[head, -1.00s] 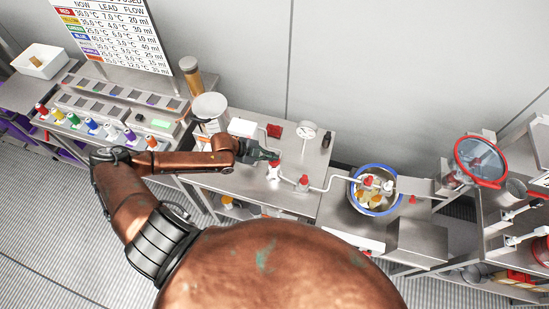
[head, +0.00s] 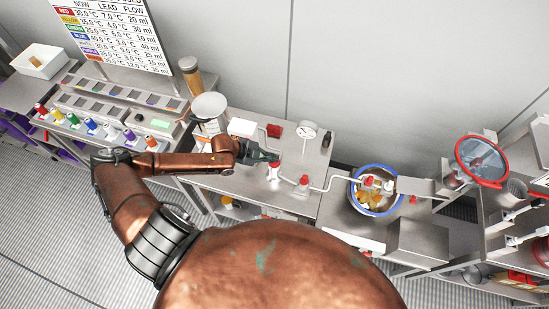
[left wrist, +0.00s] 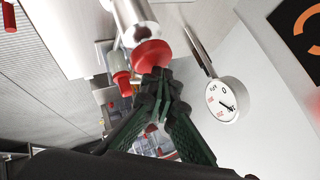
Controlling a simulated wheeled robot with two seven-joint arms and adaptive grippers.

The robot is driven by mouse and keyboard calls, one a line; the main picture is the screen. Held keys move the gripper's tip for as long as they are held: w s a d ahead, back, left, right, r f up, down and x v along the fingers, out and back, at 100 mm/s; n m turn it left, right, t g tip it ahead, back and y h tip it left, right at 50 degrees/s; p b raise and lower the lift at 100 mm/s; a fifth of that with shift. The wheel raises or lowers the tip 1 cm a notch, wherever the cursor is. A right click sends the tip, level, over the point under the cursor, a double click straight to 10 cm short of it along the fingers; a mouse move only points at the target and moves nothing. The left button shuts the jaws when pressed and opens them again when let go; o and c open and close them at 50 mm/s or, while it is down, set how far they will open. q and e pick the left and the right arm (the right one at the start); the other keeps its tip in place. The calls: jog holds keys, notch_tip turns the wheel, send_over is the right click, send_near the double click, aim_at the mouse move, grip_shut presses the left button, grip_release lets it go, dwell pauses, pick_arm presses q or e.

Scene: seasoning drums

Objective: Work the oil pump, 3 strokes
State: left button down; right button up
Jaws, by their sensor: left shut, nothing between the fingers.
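A white and silver fitting with a red cap (head: 274,166) stands on the steel table, close to my left gripper. I take it as the oil pump, though no label shows. In the left wrist view its silver body (left wrist: 132,22) ends in a round red cap (left wrist: 151,55), right by the fingertips; I cannot tell whether they touch it. My left gripper (head: 272,157) is shut and empty, and its dark fingertips (left wrist: 160,85) meet in the left wrist view. A second red-capped fitting (head: 303,181) sits to the right on a pipe. My right gripper is not in view.
A round white gauge (head: 308,130) stands behind the fittings and also shows in the left wrist view (left wrist: 222,100). A blue-rimmed bowl (head: 354,201) is to the right. A red-rimmed drum (head: 481,160) stands farther right. Coloured bottles (head: 91,124) line the left bench.

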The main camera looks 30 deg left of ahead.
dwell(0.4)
pick_arm(q)
jog(key=shift+r+p, duration=1.6)
jog(key=shift+r, duration=0.45)
notch_tip(320, 180, up, 5)
jog(key=p, duration=0.5)
dwell(0.8)
